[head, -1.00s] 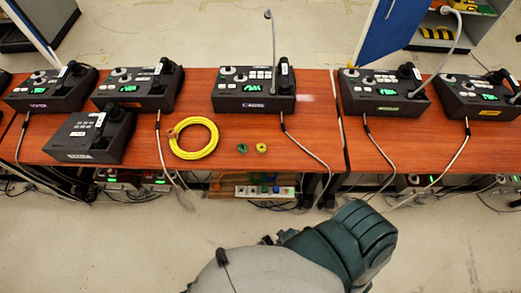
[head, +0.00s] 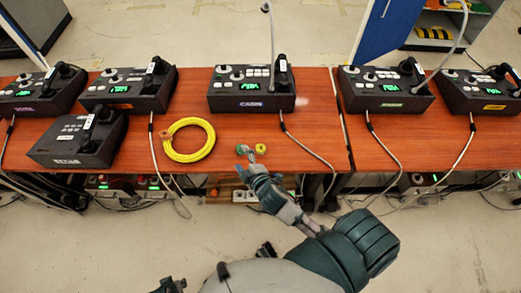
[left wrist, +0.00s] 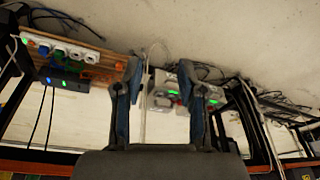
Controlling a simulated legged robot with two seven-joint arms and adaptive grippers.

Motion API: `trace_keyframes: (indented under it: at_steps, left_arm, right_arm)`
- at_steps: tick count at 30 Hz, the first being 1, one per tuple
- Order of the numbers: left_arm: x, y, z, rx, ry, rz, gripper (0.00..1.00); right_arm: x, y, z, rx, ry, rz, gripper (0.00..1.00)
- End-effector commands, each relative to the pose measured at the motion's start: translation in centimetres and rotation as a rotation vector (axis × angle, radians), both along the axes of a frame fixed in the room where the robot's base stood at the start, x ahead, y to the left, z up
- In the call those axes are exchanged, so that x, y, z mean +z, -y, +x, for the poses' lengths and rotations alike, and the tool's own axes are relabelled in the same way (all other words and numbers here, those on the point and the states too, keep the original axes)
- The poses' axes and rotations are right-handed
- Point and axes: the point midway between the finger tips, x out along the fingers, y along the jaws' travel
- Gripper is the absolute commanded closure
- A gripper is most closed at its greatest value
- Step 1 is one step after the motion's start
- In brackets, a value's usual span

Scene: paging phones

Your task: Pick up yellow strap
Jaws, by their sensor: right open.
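A small yellow roll (head: 261,148) lies near the front edge of the wooden table, beside a small green roll (head: 241,149). A larger yellow coil (head: 209,134) lies to their left; I cannot tell which yellow thing is the strap. My right gripper (head: 251,158) is open, reaching over the table's front edge at the two small rolls and partly covering the green one. I cannot tell whether it touches either. My left gripper (left wrist: 167,85) is open and empty in the left wrist view, with its fingers apart. Dark parts at the head view's bottom edge may belong to it.
Several black phone consoles stand on the table (head: 300,178). The CABIN console (head: 251,93) is behind the small rolls, and its grey cable (head: 310,150) runs down to their right.

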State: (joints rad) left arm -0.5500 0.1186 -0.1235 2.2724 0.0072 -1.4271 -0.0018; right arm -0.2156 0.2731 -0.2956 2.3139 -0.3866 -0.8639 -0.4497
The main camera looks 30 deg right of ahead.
Motion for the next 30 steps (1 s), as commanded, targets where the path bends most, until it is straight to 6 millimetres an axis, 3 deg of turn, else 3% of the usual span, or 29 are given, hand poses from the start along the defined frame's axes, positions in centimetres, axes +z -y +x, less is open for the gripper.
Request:
trace_keyframes:
  at_steps: [1, 4, 6, 9, 12, 14, 16, 17, 20, 22, 24, 27, 30]
  left_arm:
    - [-0.9, 0.0, 0.0, -0.001, -0.007, 0.000, 0.60]
    - [-3.0, 0.2, 0.1, -0.002, -0.015, 0.002, 0.60]
    - [-4.7, 0.3, 0.0, -0.003, -0.022, 0.003, 0.60]
    - [-7.4, 0.3, -0.2, -0.005, -0.033, 0.003, 0.60]
    - [-9.9, 0.4, -0.6, -0.007, -0.043, 0.004, 0.60]
    - [-11.4, 0.3, -0.9, -0.008, -0.049, 0.005, 0.60]
    - [-13.2, 0.2, -1.3, -0.009, -0.055, 0.005, 0.60]
    - [-13.9, 0.2, -1.6, -0.009, -0.059, 0.005, 0.60]
    - [-16.3, 0.1, -2.3, -0.011, -0.069, 0.006, 0.60]
    - [-17.7, 0.0, -2.9, -0.012, -0.074, 0.006, 0.60]
    - [-19.0, 0.0, -3.5, -0.013, -0.079, 0.006, 0.60]
    - [-20.2, -0.1, -4.1, -0.015, -0.085, 0.006, 0.60]
    - [-21.0, -0.2, -4.5, -0.015, -0.087, 0.007, 0.60]
  right_arm:
    - [3.3, -1.0, 2.2, 0.077, 0.142, -0.121, 0.28]
    - [10.3, -4.3, 5.1, 0.242, 0.466, -0.429, 0.28]
    - [15.0, -7.7, 5.7, 0.362, 0.724, -0.700, 0.28]
    - [19.3, -13.2, 4.6, 0.527, 1.111, -1.132, 0.28]
    - [19.5, -17.5, 2.4, 0.685, 1.487, -1.573, 0.28]
    - [17.8, -18.8, 1.3, 0.787, 1.705, -1.834, 0.28]
    - [14.8, -18.6, 0.9, 0.933, 1.951, -2.122, 0.28]
    - [13.3, -17.9, 1.0, -0.971, -1.981, 2.157, 0.28]
    - [8.8, -12.8, 2.4, -0.922, -1.630, 1.748, 0.28]
    - [7.0, -7.4, 3.8, -0.931, -1.431, 1.483, 0.28]
    - [6.5, -1.8, 5.0, -0.964, -1.278, 1.255, 0.28]
    - [7.3, 5.0, 5.8, -1.028, -1.134, 1.012, 0.28]
    - [8.3, 9.2, 5.9, -1.078, -1.063, 0.868, 0.28]
